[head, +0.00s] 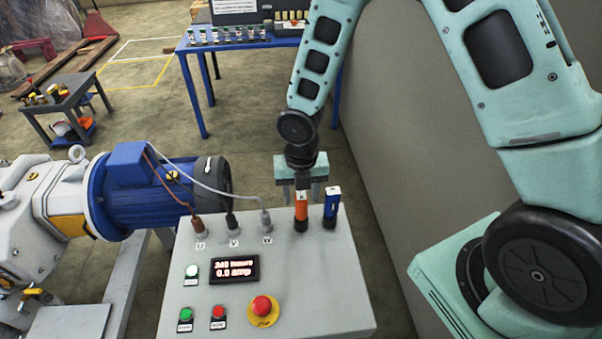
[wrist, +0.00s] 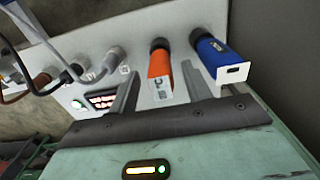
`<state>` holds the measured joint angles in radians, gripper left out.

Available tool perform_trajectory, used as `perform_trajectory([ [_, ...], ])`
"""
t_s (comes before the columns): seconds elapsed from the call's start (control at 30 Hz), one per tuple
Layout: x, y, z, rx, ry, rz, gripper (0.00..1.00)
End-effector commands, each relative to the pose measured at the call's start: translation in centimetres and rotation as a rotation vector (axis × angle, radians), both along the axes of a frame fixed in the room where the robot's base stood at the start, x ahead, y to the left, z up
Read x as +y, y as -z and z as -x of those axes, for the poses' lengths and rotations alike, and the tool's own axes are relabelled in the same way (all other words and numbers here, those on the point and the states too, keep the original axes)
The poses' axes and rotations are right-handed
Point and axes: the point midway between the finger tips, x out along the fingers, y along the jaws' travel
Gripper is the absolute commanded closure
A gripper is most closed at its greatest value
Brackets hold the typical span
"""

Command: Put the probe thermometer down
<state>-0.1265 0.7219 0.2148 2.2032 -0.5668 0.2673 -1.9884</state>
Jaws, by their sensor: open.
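The orange probe thermometer (head: 301,212), marked °C in the wrist view (wrist: 159,68), stands upright in a black seat at the back of the grey control panel (head: 190,262). My gripper (head: 302,192) is above it and points down. In the wrist view my gripper (wrist: 162,80) is open, with one finger on each side of the orange body and gaps showing at both sides. The thermometer's lower tip is hidden in the seat.
A blue probe (head: 331,206) stands upright just right of the thermometer, close to my right finger. Cables plug in at the left, beside the blue motor (head: 135,190). A red stop button (head: 262,307) sits in front. A grey wall (head: 415,120) rises at the right.

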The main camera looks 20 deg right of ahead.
Motion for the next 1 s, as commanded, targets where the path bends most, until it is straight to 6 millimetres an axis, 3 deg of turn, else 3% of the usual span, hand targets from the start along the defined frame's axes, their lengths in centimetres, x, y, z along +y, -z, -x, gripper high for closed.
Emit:
perform_trajectory([
  [0.3, -0.1, -6.6, -0.1, -0.003, 0.004, -0.001, 0.51],
  [0.63, 0.5, -9.7, 0.7, -0.002, 0.071, 0.003, 0.51],
  [0.77, 1.9, -11.5, 2.9, -0.006, 0.316, 0.012, 0.51],
  [1.0, 4.6, -15.5, 9.7, -0.015, 1.030, 0.007, 0.51],
])
